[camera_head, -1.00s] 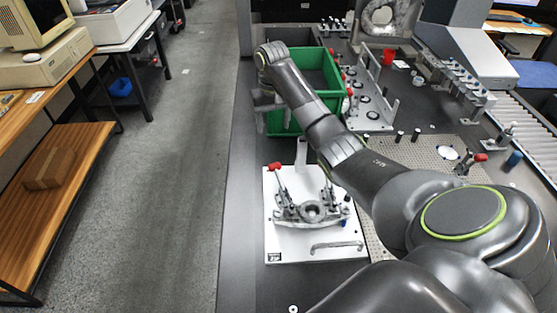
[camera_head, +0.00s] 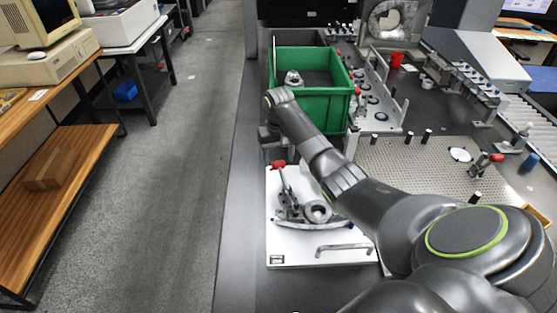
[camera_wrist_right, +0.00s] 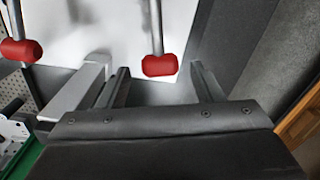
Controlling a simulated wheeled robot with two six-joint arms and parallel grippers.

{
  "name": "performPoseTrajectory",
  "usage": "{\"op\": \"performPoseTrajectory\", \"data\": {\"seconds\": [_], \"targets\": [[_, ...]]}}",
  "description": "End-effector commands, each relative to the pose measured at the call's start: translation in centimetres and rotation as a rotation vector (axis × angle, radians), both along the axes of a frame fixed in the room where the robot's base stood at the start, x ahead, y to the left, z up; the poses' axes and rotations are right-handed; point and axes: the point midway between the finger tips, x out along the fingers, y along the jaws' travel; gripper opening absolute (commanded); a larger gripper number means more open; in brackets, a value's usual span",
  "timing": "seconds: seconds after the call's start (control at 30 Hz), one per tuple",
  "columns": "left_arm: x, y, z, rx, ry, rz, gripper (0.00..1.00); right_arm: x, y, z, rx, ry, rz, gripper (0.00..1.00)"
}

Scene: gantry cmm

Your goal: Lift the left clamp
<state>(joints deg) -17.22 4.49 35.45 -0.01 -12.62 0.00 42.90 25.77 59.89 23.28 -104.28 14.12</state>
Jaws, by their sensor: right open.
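The left clamp's red-tipped lever (camera_head: 278,166) stands up from the white fixture plate (camera_head: 290,255) in the head view. The lever holds down a grey metal part (camera_head: 317,211). My right gripper (camera_head: 273,143) hangs just beyond the red tip, partly hidden by its own wrist. In the right wrist view, my right gripper (camera_wrist_right: 158,72) is open. The left clamp's red tip (camera_wrist_right: 158,65) shows between its two fingers, and contact cannot be told. The other clamp's red tip (camera_wrist_right: 20,50) is at the left. In the head view my arm covers that clamp. My left gripper is not in view.
A green bin (camera_head: 312,108) stands behind my right gripper, with a grey metal part (camera_head: 292,78) inside. A grey post (camera_wrist_right: 78,95) is close to the left finger. A perforated plate (camera_head: 410,160) with short dark pins lies to the right. The dark table's left strip is clear.

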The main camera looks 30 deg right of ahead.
Motion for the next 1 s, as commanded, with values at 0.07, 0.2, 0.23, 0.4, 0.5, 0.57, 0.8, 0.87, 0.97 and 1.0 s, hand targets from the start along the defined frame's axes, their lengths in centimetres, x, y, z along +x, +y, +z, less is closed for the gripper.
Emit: {"op": "performPoseTrajectory", "data": {"seconds": [0.07, 0.2, 0.23, 0.4, 0.5, 0.57, 0.8, 0.87, 0.97, 1.0], "targets": [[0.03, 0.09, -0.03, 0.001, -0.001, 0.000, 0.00, -0.04, 0.00, -0.81, 0.000, 0.001, 0.000, 0.60], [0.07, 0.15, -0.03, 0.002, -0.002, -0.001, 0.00, -0.03, -0.01, -1.35, 0.000, 0.000, 0.000, 0.60], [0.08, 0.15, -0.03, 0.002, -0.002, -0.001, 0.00, -0.02, -0.02, -1.39, 0.000, -0.001, 0.000, 0.60], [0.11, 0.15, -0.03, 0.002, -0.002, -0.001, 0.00, -0.02, -0.02, -1.40, 0.000, -0.001, 0.000, 0.60], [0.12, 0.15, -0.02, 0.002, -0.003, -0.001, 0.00, -0.02, -0.02, -1.39, 0.000, -0.001, 0.000, 0.53], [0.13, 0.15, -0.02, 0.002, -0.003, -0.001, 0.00, -0.01, -0.01, -1.38, 0.000, -0.001, 0.000, 0.46], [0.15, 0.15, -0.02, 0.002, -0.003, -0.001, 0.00, 0.00, -0.01, -1.36, 0.000, -0.001, 0.000, 0.14], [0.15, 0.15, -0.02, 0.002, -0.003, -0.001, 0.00, -0.01, -0.02, -1.35, 0.000, -0.001, 0.000, 0.06], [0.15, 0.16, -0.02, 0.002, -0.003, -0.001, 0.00, -0.01, -0.02, -1.34, 0.000, -0.001, 0.000, 0.00], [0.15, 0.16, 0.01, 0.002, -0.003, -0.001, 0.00, -0.01, -0.02, -1.32, 0.000, -0.001, 0.000, 0.00]]}}
